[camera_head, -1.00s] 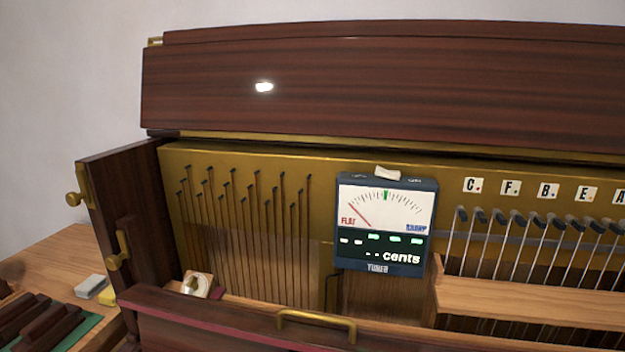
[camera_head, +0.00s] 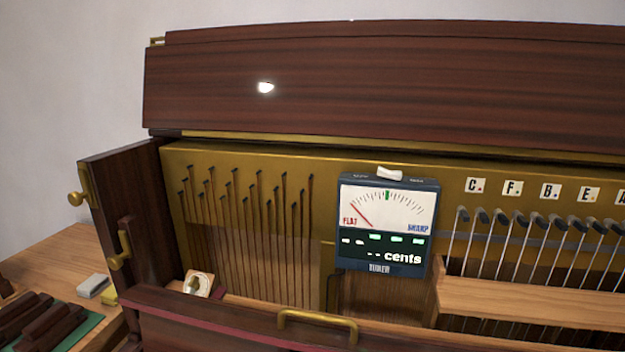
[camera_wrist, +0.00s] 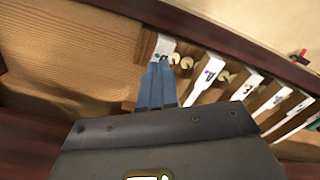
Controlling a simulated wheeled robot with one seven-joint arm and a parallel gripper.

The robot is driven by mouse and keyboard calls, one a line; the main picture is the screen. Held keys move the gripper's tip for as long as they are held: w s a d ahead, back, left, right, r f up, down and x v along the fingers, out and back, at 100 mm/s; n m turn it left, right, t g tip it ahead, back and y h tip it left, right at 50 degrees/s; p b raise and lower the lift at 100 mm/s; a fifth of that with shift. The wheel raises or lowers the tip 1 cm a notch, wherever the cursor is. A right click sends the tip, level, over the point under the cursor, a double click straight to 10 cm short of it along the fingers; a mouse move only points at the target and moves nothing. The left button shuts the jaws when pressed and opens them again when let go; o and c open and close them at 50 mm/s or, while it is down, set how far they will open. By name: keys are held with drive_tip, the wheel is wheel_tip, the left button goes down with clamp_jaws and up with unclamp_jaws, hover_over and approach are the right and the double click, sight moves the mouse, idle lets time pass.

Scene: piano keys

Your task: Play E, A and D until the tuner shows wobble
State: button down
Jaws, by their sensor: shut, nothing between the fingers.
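The tuner (camera_head: 384,258) hangs on the piano's brass-coloured front in the head view. Its red needle leans to the FLAT side and its display reads "-- cents". Letter plates C (camera_head: 477,186), F (camera_head: 513,188), B (camera_head: 551,190), E (camera_head: 591,194) and part of an A (camera_head: 621,197) run along the right. In the wrist view, my gripper (camera_wrist: 157,88) is shut and empty, over the end of a white key (camera_wrist: 164,46) with a teal dot. I cannot tell whether it touches the key. More white keys with coloured dots (camera_wrist: 206,75) lie to the right; I cannot read their letters.
Dark wood rails (camera_wrist: 230,40) border the keys in the wrist view. A wooden shelf (camera_head: 530,292) runs below the hammers. An open wooden door (camera_head: 122,205) stands at the left. Dark blocks (camera_head: 45,325) and a pale eraser-like block (camera_head: 92,286) lie on the side table.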

drive_tip(key=shift+f+b, duration=0.45)
drive_tip(key=shift+f, duration=0.65)
wheel_tip(320, 180, up, 10)
drive_tip(key=p, duration=0.7)
drive_tip(key=shift+r, duration=0.1)
idle(1.7)
